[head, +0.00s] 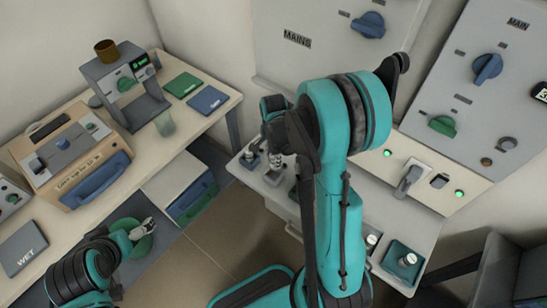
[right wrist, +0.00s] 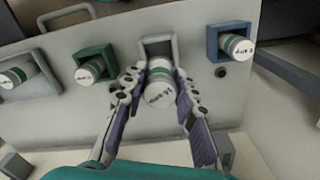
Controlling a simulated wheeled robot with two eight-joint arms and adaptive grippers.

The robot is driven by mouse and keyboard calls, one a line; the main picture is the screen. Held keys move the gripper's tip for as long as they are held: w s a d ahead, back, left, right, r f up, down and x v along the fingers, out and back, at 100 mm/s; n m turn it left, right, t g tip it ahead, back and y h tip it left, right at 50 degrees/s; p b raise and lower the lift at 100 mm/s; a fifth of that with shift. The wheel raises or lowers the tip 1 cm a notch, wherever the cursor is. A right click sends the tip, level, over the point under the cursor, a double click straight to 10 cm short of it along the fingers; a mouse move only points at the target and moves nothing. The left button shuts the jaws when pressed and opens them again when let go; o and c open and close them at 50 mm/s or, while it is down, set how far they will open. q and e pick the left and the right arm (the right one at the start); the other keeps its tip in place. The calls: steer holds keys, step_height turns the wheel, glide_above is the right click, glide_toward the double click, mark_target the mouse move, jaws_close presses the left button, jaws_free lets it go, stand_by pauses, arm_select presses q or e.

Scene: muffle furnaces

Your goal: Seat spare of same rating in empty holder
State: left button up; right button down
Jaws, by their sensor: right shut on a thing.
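In the right wrist view my right gripper (right wrist: 158,100) is shut on a pale cylindrical fuse (right wrist: 160,82) with a green band. The fuse is in front of the middle grey holder (right wrist: 157,45), end towards the camera; how deep it sits cannot be told. A fuse in a green holder (right wrist: 95,60) is to its left, one in a blue holder (right wrist: 235,42) to its right, and another fuse (right wrist: 18,75) at far left. Their markings are too small to read surely. In the head view my right gripper (head: 273,148) is partly hidden by my arm. My left gripper (head: 145,229) is low at left.
A fuse stands in a green tray (head: 397,271) on the right bench, with another fuse (head: 371,241) beside it. Grey panels with a MAINS switch (head: 369,25) stand behind. The left bench carries a tan box (head: 70,165) and a grey instrument (head: 120,85). Floor between benches is clear.

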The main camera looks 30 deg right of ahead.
step_height(320, 180, down, 3)
steer(key=shift+f+b, duration=0.15)
steer(key=shift+b, duration=0.85)
step_height(320, 180, down, 4)
steer(key=b, duration=0.3)
steer(key=shift+s+a+b, duration=0.1)
steer(key=shift+s+b, duration=0.05)
steer(key=shift+b, duration=0.2)
steer(key=c, duration=1.4)
jaws_free()
steer(key=shift+o, duration=1.4)
steer(key=shift+f, duration=0.15)
